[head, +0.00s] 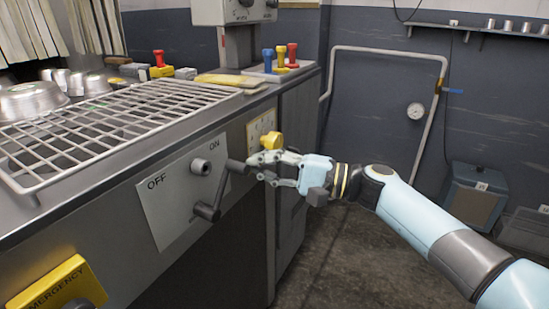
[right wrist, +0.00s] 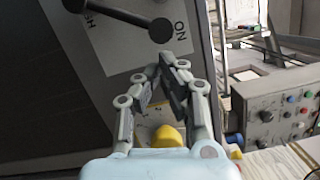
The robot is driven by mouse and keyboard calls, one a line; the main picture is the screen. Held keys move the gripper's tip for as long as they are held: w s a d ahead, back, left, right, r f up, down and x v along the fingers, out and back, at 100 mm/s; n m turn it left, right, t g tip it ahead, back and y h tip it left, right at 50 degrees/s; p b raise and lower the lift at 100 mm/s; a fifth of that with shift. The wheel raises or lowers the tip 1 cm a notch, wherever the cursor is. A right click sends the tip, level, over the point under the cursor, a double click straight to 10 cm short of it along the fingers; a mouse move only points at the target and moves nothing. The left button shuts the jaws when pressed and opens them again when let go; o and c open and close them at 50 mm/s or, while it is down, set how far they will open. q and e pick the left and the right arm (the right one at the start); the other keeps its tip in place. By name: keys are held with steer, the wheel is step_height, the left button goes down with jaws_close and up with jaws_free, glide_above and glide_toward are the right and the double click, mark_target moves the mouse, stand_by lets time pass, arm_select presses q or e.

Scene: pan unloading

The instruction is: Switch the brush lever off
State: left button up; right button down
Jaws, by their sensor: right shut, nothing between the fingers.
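The brush lever (head: 222,190) is a dark grey crank on a pale plate (head: 175,205) marked OFF at left and ON at right. Its arm slants up to the right, and its handle end lies near the ON side. In the right wrist view the lever's round end (right wrist: 160,30) is beside the ON mark. My right gripper (head: 256,164) is shut and empty, its fingertips close to the handle end. They also show just below that end in the right wrist view (right wrist: 170,62). I cannot tell whether they touch it. My left gripper is out of view.
A yellow knob (head: 271,140) on a yellow plate sits just behind my right gripper. A wire rack (head: 95,130) covers the counter top above the lever plate. A yellow emergency box (head: 58,287) is at lower left. Floor to the right is partly clear.

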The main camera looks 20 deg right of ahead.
mark_target(230, 164)
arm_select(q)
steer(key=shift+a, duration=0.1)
arm_select(e)
steer(key=shift+s+a, duration=0.1)
steer(key=shift+a, duration=0.05)
steer(key=shift+r, duration=0.1)
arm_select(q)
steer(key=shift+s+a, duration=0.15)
arm_select(e)
steer(key=shift+s+a+r+n, duration=0.15)
steer(key=shift+a+r+n, duration=0.1)
steer(key=shift+n, duration=0.25)
